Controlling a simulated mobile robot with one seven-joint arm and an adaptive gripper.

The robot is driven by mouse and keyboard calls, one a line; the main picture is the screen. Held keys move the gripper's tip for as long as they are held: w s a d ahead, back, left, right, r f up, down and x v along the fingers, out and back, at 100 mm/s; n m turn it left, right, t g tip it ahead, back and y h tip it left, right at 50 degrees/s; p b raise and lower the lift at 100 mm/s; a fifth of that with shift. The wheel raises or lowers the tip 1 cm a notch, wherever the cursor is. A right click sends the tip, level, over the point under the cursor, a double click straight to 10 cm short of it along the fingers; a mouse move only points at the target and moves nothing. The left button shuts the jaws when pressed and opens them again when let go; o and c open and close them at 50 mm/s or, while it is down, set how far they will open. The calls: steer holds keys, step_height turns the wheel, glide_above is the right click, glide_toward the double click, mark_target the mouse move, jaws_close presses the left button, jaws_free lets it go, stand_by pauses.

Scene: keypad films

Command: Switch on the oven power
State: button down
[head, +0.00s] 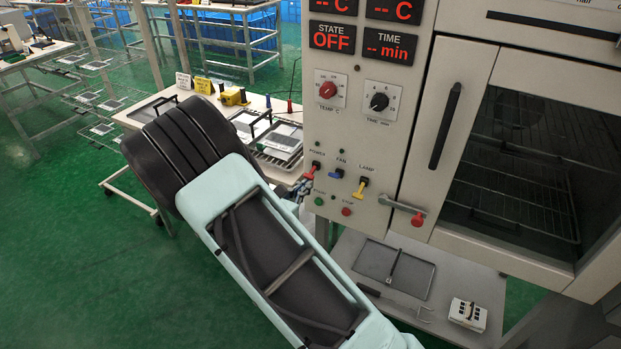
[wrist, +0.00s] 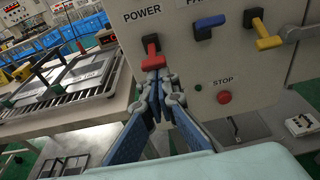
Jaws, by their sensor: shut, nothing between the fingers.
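The oven's control panel (head: 350,130) shows STATE OFF on its display (head: 332,38). The red POWER switch (head: 312,170) sits at the panel's lower left, its lever slanting down to the left in the head view. In the wrist view the red POWER lever (wrist: 152,58) hangs down under its label. My gripper (wrist: 155,82) is shut and empty, its fingertips right at the lower end of that lever. I cannot tell whether they touch it. In the head view my gripper (head: 299,189) is small and partly hidden by my arm.
The blue FAN lever (head: 336,173) and yellow LAMP lever (head: 360,188) are to the right. The green START (head: 319,201) and red STOP (head: 346,211) buttons lie below. A bench with trays (head: 283,140) stands behind my arm. The oven door (head: 455,125) is closed.

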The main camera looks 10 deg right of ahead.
mark_target(309, 176)
step_height(309, 176, up, 2)
steer(key=g+y+p, duration=0.1)
steer(key=p, duration=0.1)
steer(key=shift+r+p, duration=0.15)
steer(key=shift+p, duration=0.15)
steer(key=shift+s+a+r+g+y+p, duration=0.15)
steer(key=shift+r+g+y+p, duration=0.15)
steer(key=shift+g+y+p, duration=0.5)
steer(key=shift+r+h, duration=0.1)
steer(key=shift+h, duration=0.2)
steer(key=shift+r, duration=0.1)
steer(key=shift+r, duration=0.75)
